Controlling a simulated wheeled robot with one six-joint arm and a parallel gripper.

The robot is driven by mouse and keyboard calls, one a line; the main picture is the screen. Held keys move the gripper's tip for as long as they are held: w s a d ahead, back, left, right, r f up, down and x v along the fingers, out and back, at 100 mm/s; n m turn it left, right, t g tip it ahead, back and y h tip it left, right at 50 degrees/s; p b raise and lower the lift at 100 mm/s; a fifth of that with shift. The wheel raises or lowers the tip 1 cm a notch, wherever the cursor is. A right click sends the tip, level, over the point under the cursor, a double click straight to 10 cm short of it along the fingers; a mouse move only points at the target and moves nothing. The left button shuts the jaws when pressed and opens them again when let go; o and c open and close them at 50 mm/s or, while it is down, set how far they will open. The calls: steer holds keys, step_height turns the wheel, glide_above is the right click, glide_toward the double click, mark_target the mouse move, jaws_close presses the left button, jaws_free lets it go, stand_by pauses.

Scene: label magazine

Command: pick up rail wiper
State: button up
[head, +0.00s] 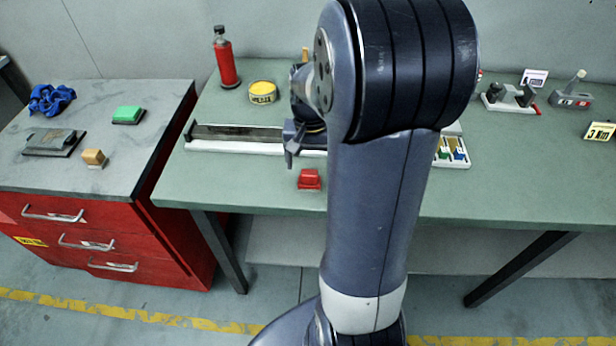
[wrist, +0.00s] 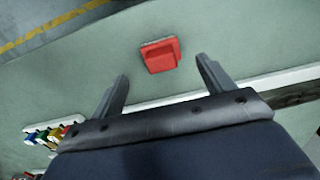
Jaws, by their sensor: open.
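A small red block with a pale base (head: 309,179), which looks to be the rail wiper, lies on the green bench top near its front edge. It also shows in the wrist view (wrist: 161,55), beyond and between my fingertips. My gripper (wrist: 162,72) is open with nothing between its fingers. In the head view my gripper (head: 290,158) hangs over the long white rail (head: 235,147), behind and left of the red block. My arm hides part of the rail and the bench behind it.
A red bottle (head: 225,62) and a yellow tin (head: 262,92) stand behind the rail. A white tray of coloured pieces (head: 452,158) is right of my arm. The left cabinet top holds a green block (head: 128,114), a wooden block (head: 94,158) and a blue cloth (head: 51,99).

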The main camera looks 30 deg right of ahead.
mark_target(310, 172)
steer(key=shift+w+f+p, duration=0.1)
steer(key=shift+f+p, duration=0.3)
steer(key=shift+f, duration=2.5)
steer(key=shift+c, duration=0.4)
steer(key=c, duration=1)
steer(key=shift+r, duration=0.2)
step_height(310, 172, up, 10)
steer(key=shift+f, duration=0.1)
